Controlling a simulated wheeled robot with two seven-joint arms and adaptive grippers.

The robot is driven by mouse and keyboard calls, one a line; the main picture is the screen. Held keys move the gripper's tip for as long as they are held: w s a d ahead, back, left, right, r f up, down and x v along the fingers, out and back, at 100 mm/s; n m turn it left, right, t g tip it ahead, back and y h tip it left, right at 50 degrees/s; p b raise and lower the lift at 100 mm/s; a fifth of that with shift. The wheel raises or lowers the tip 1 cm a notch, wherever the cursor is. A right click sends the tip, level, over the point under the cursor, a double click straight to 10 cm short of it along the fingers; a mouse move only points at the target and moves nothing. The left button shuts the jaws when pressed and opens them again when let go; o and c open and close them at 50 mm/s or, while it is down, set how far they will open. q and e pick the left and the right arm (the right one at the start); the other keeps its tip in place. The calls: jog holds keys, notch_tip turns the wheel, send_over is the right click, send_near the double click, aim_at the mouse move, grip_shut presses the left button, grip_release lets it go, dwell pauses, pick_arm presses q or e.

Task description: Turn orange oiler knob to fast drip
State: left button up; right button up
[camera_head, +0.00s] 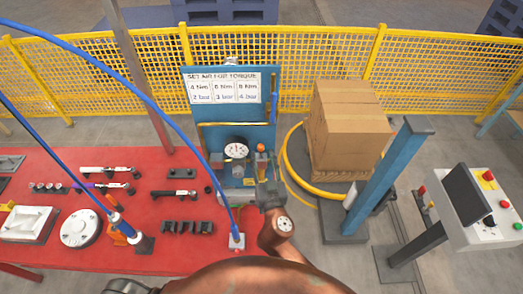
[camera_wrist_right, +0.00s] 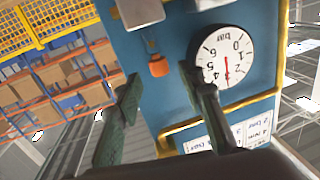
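The orange oiler knob (camera_head: 261,148) shows on the blue panel, just right of the round pressure gauge (camera_head: 236,150). In the right wrist view, which looks upside down, the knob (camera_wrist_right: 157,67) hangs beside the gauge (camera_wrist_right: 228,58). My right gripper (camera_head: 269,187) is in front of the panel's lower right part, below the knob in the head view. Its two dark fingers are apart in the wrist view (camera_wrist_right: 160,75), one on either side of the knob in the picture. I see no contact with the knob.
A red table (camera_head: 120,250) with tools and sockets lies left. A blue hose (camera_head: 165,105) arches over it. A cardboard box (camera_head: 348,125), a blue post (camera_head: 388,180) and a control console (camera_head: 475,215) stand right. A yellow fence (camera_head: 310,58) runs behind.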

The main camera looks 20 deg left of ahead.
aim_at(261, 148)
jog(key=shift+x, duration=1.45)
jog(key=shift+c, duration=0.3)
grip_shut()
